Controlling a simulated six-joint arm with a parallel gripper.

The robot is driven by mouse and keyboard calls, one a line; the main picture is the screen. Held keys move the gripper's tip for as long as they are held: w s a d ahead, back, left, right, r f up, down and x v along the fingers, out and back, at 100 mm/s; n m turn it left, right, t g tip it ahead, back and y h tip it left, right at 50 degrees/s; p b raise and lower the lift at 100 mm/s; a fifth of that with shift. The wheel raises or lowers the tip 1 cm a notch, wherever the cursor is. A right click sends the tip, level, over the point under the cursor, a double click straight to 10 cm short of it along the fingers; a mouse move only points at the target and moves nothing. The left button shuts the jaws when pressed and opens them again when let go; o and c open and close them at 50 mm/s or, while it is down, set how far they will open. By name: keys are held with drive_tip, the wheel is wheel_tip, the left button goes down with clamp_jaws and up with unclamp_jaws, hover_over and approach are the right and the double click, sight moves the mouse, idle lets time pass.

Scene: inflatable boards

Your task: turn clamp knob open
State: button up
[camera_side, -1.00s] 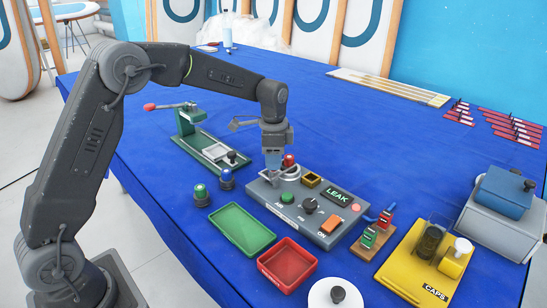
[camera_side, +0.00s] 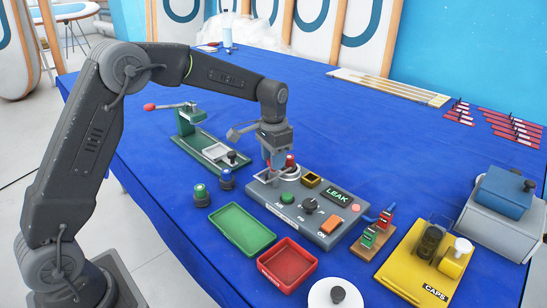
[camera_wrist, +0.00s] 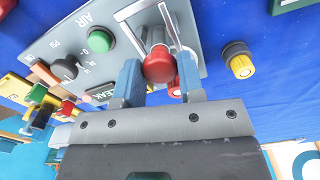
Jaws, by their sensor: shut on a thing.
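The red clamp knob (camera_wrist: 158,65) stands between the fingers of my gripper (camera_wrist: 160,80) in the wrist view, on a metal clamp frame (camera_wrist: 182,25). My gripper is shut on the knob. The clamp is at the left end of the grey test panel (camera_side: 328,227). In the side view my gripper (camera_side: 279,168) is tilted over that end, and the red knob (camera_side: 290,160) shows just right of its fingers. The knob's exact turn angle is hard to tell.
The panel carries a green button (camera_side: 287,198), a black dial (camera_side: 309,205), an orange switch (camera_side: 330,224) and a LEAK display (camera_side: 338,196). Green (camera_side: 242,229) and red (camera_side: 287,264) trays lie in front. A green fixture (camera_side: 207,148) stands behind left.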

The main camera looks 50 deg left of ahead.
drive_tip(key=n, duration=1.1)
drive_tip(key=shift+n, duration=0.4)
idle(0.3)
drive_tip(key=o, duration=0.9)
drive_tip(key=shift+r, duration=0.1)
wheel_tip(320, 180, up, 14)
drive_tip(key=shift+f, duration=0.2)
